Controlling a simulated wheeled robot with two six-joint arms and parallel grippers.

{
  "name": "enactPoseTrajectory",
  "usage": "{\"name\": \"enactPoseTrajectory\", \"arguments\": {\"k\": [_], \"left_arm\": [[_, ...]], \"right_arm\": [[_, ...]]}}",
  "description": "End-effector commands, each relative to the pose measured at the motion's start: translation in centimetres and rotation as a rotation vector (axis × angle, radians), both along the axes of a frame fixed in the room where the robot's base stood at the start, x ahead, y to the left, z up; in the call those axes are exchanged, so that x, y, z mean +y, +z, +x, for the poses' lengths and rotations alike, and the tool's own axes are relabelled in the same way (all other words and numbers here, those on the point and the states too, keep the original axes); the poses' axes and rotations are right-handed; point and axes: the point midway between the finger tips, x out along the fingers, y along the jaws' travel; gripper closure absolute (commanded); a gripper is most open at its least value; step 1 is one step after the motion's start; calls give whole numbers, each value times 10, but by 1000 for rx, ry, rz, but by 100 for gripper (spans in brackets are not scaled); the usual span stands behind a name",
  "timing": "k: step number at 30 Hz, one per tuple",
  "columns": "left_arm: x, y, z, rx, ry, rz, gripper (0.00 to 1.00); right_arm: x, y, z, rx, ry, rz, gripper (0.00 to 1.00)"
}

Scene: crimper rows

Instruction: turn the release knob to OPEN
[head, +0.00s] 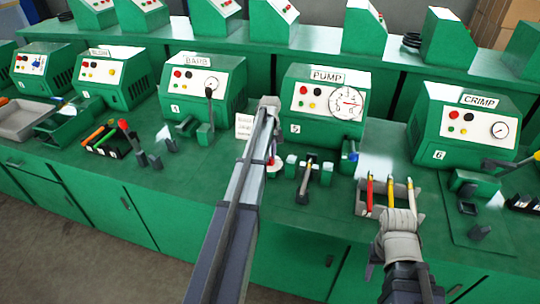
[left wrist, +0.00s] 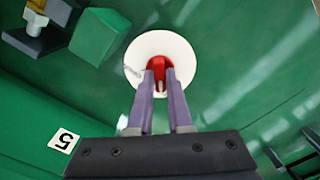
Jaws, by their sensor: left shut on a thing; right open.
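The release knob is red and sits on a white round dial (left wrist: 140,48) on the green bench. In the left wrist view the red knob (left wrist: 158,66) is between my two purple fingers (left wrist: 160,88), which are shut on it. In the head view the dial (head: 274,171) shows beside my left arm, in front of the PUMP machine (head: 322,103), and my left gripper (head: 271,156) is partly hidden by that arm. Dial lettering is too small to read. My right gripper (head: 399,222) is open at the tray of pen-like tools.
A small tray (head: 366,208) holds coloured tools at the bench's front. A lever (head: 306,180) with green blocks and a blue-handled valve (head: 350,152) stand right of the dial. A white card (head: 244,126) stands left of it. The CRIMP machine (head: 465,125) is at right.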

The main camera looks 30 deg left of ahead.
Motion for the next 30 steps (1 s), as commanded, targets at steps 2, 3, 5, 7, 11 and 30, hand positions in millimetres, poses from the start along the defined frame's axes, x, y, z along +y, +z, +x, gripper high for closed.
{"name": "enactPoseTrajectory", "arguments": {"k": [2,3,5,7,11,30], "left_arm": [[0,0,0,0,0,0,100],[0,0,0,0,0,0,100],[0,0,0,0,0,0,100],[0,0,0,0,0,0,100],[0,0,0,0,-2,0,100],[0,0,0,0,-391,0,100]], "right_arm": [[0,0,0,0,0,0,50],[0,0,0,0,0,0,50],[0,0,0,0,0,0,50],[0,0,0,0,0,0,50],[0,0,0,0,0,0,50],[0,0,0,0,0,0,50]]}}
